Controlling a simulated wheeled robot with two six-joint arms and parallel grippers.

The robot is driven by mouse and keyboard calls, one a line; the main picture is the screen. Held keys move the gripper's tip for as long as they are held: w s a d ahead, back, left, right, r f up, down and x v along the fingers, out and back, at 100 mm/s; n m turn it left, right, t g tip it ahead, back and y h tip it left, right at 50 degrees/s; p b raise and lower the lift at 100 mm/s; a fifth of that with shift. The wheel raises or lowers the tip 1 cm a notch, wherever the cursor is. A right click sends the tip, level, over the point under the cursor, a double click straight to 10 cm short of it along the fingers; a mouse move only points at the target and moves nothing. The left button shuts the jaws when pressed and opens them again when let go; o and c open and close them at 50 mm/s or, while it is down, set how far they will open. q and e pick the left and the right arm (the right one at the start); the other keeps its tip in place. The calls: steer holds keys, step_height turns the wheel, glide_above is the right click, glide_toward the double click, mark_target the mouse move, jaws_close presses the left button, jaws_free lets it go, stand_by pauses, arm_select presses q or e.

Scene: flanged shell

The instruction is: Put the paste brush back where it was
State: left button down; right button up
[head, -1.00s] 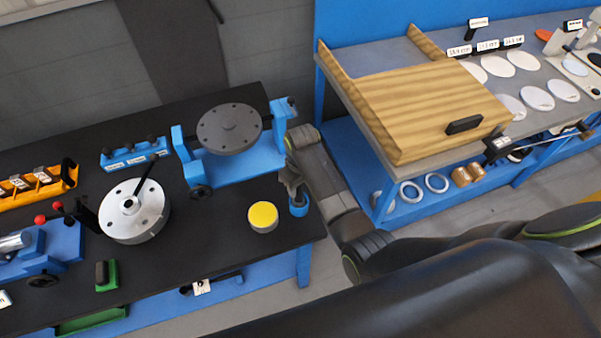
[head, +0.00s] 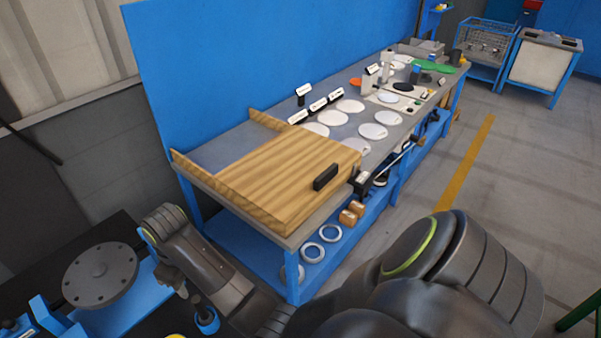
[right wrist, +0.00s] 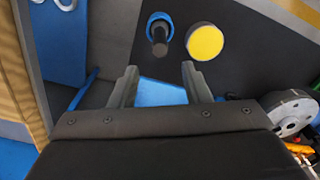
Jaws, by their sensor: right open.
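A blue cup (head: 207,322) stands on the black bench at the bottom left of the head view. In the right wrist view, a dark handle, apparently the paste brush (right wrist: 158,34), stands in the blue cup (right wrist: 168,20). Its bristles are not visible. My right gripper (right wrist: 160,80) is open, with nothing between its fingers, and the cup and handle lie ahead of its fingertips, apart from them. In the head view the right gripper (head: 190,290) is beside and above the cup, partly hidden by my arm. My left gripper is not in view.
A yellow-topped round tin (right wrist: 205,41) stands close to the cup. A blue stand with a dark disc (head: 100,275) is on the same bench. A grey-topped table with a wooden box (head: 275,180) and several white discs stands beyond my right arm.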

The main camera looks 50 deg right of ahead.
steer(key=w+d+f+m+t, duration=0.1)
steer(key=d+f+m+t, duration=0.2)
steer(key=d+f+t, duration=0.35)
steer(key=s+d+f+m, duration=0.1)
steer(key=s+d+f, duration=0.1)
steer(key=s+f, duration=0.5)
steer(key=s+d+f, duration=0.2)
steer(key=s+f, duration=0.1)
steer(key=f, duration=0.8)
steer(key=s+d+f+g, duration=0.1)
steer(key=s+f+g, duration=0.1)
steer(key=s+f, duration=0.4)
steer(key=s+d+f+m+g, duration=0.1)
steer(key=s+f, duration=0.5)
steer(key=s, duration=1.1)
steer(key=s+d+f+g+h, duration=0.1)
steer(key=s+d+f+g, duration=0.1)
steer(key=s+f, duration=0.4)
steer(key=s, duration=0.5)
steer(key=shift+s+d+m+g, duration=0.3)
steer(key=shift+g, duration=0.05)
steer(key=shift+f, duration=0.15)
